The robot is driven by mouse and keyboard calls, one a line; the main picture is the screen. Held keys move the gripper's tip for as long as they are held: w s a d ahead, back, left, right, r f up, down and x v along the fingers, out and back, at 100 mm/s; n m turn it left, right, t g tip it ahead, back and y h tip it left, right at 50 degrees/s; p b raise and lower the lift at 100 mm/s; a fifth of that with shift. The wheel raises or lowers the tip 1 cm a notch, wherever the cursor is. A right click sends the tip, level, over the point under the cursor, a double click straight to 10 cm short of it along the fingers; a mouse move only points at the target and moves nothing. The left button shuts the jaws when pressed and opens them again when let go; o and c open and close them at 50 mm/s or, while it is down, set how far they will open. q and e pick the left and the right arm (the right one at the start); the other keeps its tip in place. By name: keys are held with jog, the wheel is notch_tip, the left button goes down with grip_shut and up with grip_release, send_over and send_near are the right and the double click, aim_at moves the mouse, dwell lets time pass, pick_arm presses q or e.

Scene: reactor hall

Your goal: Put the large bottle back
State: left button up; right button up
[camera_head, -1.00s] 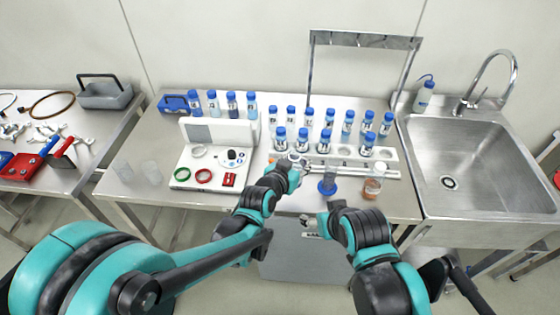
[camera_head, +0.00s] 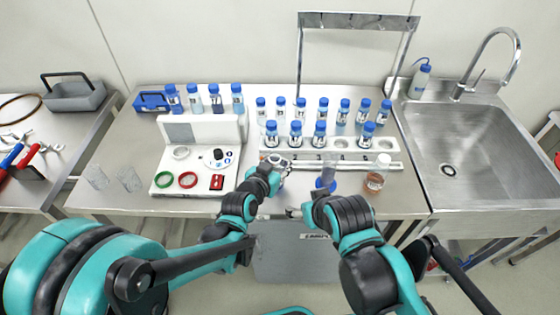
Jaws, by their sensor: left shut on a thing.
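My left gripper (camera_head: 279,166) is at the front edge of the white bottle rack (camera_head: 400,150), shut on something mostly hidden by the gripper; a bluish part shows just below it. I cannot tell which object it is. Several large blue-capped bottles (camera_head: 196,98) stand in a row at the back left. Several smaller blue-capped bottles (camera_head: 319,135) stand in two rows at the rack, with open places in the front row. A bottle with a white cap and orange-brown liquid (camera_head: 375,180) stands upright near the front edge. My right gripper (camera_head: 294,211) is low before the table edge; its jaws are unclear.
A clear cylinder with a blue base (camera_head: 326,182) stands right of my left gripper. A white instrument (camera_head: 196,160) is to the left, with two clear beakers (camera_head: 130,179) beyond it. A metal frame (camera_head: 358,20) rises behind the rack. The sink (camera_head: 470,150) is at the right.

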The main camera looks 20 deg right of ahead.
pick_arm(q)
jog(key=shift+f, duration=0.25)
jog(key=o, duration=1.4)
jog(key=shift+w, duration=0.1)
jog(key=shift+o, duration=0.2)
jog(key=shift+r, duration=0.1)
jog(key=shift+r, duration=0.15)
jog(key=p+v, duration=0.4)
jog(key=v, duration=0.8)
jog(key=s+a+n+g+y, duration=0.2)
jog(key=s+a+n+y, duration=0.1)
jog(key=a, duration=1)
jog(key=s+a+r+n+g+y, duration=0.1)
jog(key=s+a+n+y, duration=0.3)
jog(key=a, duration=0.9)
jog(key=shift+s+a+r+n+g+y, duration=0.3)
jog(key=shift+s+y, duration=0.4)
jog(key=shift+s, duration=0.55)
jog(key=shift+d+f, duration=0.1)
jog(key=shift+d, duration=0.05)
